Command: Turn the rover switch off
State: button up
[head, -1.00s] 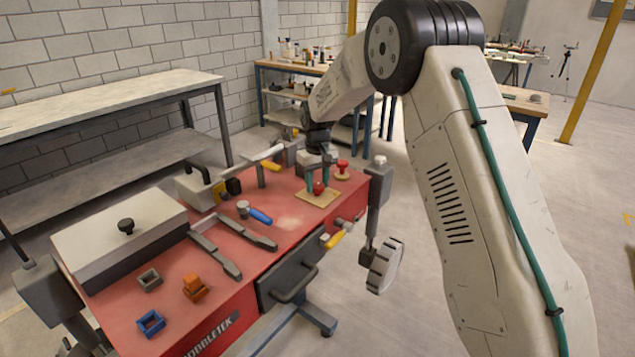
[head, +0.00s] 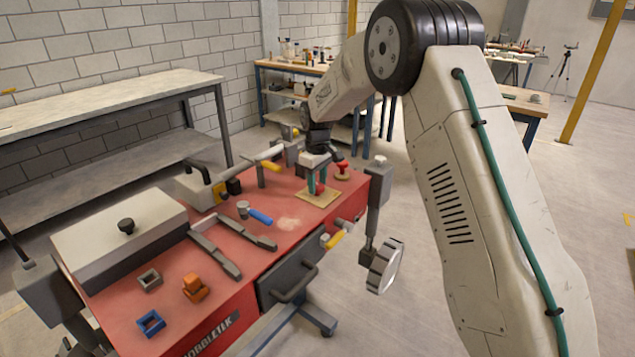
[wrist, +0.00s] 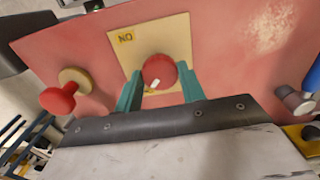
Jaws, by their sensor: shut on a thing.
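The rover switch is a round red knob (wrist: 163,72) on a tan square plate (wrist: 178,28) with a yellow label (wrist: 126,38) that reads ON, upside down in the wrist view. A small white mark shows on the knob's lower part. My gripper (wrist: 158,88) has its two green fingers on either side of the knob and is shut on it. In the head view my gripper (head: 317,183) stands over the plate (head: 308,196) at the far end of the red bench, partly hiding the knob.
A second red knob (wrist: 57,99) on a round tan base is close by. A blue-handled tool (head: 258,215) and grey rails lie nearer. A white lidded box (head: 120,240) stands at left. A yellow-handled valve (head: 337,237) and a wheel (head: 385,266) are at the right edge.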

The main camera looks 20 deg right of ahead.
aim_at(317, 185)
jog(key=o, duration=1)
jog(key=shift+c, duration=0.2)
jog(key=shift+r, duration=0.1)
notch_tip(317, 185, up, 8)
jog(key=shift+f, duration=0.15)
jog(key=s+d+r+m, duration=0.1)
jog(key=s+r+m, duration=0.1)
jog(key=s, duration=1.4)
jog(key=s+d+r+m+t, duration=0.1)
jog(key=s+r+m, duration=0.2)
jog(key=s, duration=1.4)
jog(key=s+d+r+m, duration=0.1)
jog(key=s+r, duration=0.4)
jog(key=s, duration=1.1)
jog(key=shift+s+d+r+m, duration=0.2)
jog(key=shift+r+m, duration=0.2)
jog(key=shift+m, duration=0.3)
